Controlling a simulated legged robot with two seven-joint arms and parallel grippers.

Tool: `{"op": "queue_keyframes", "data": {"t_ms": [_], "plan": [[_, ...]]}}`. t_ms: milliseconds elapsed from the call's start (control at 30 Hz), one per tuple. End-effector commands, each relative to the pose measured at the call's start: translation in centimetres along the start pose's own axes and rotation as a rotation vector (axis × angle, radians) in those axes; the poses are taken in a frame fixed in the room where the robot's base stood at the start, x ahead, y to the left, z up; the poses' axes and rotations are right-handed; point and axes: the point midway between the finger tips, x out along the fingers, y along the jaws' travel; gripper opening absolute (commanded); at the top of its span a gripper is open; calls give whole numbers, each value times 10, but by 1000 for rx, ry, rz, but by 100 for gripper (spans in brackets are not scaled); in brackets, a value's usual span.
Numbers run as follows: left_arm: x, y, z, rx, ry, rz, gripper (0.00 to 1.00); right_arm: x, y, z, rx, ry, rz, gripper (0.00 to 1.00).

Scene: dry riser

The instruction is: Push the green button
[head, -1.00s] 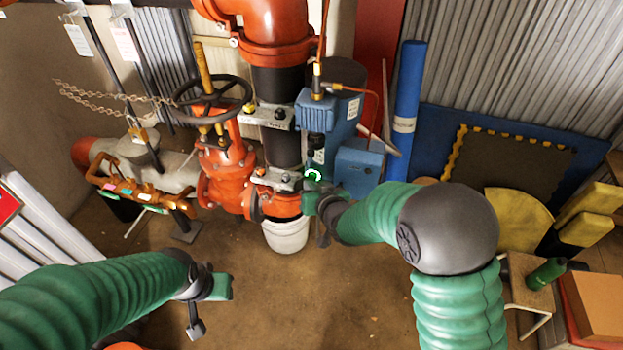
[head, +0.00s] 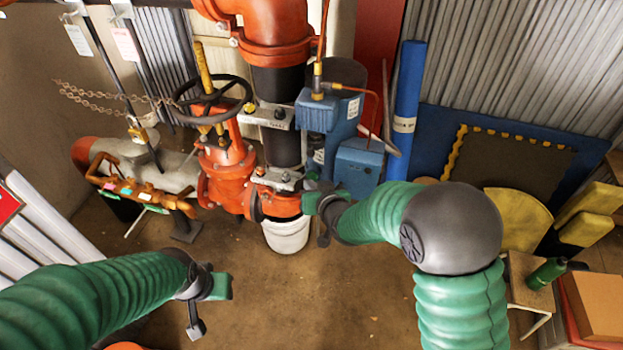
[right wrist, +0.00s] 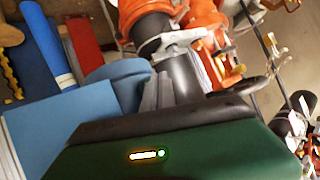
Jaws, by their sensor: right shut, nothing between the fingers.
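In the head view my right gripper (head: 313,198) is shut and empty. Its tip is close against the front of the blue machine, beside the orange pipe flange (head: 280,203). I cannot make out a green button in the head view now; the spot just above the gripper tip is dark and partly covered. In the right wrist view the dark green gripper body (right wrist: 190,150) fills the bottom, with a small lit strip and green dot on it. Contact cannot be told. My left gripper (head: 221,287) hangs over the floor at lower left, away from the machine; its jaw state is unclear.
The blue machine (head: 345,120) has a box (head: 357,165) on its right side. A white bucket (head: 287,236) stands below the flange. A valve handwheel (head: 212,100) is to the left. The brown floor (head: 300,300) between my arms is clear.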

Motion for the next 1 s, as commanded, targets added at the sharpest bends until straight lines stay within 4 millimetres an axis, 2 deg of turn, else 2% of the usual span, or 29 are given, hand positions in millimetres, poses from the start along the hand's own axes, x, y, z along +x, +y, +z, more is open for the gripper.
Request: {"op": "queue_keyframes", "data": {"t_ms": [167,600,933,1000], "plan": [[0,0,0,0,0,0,36,-2,-3,2,-1,-1,-2,0],[2,0,1,0,0,0,36,-38,-29,28,-1,-2,-3,0],[2,0,1,0,0,0,36,-42,-30,31,-1,-2,0,0],[2,0,0,0,0,0,36,-46,-23,32,-1,-23,15,0]]}}
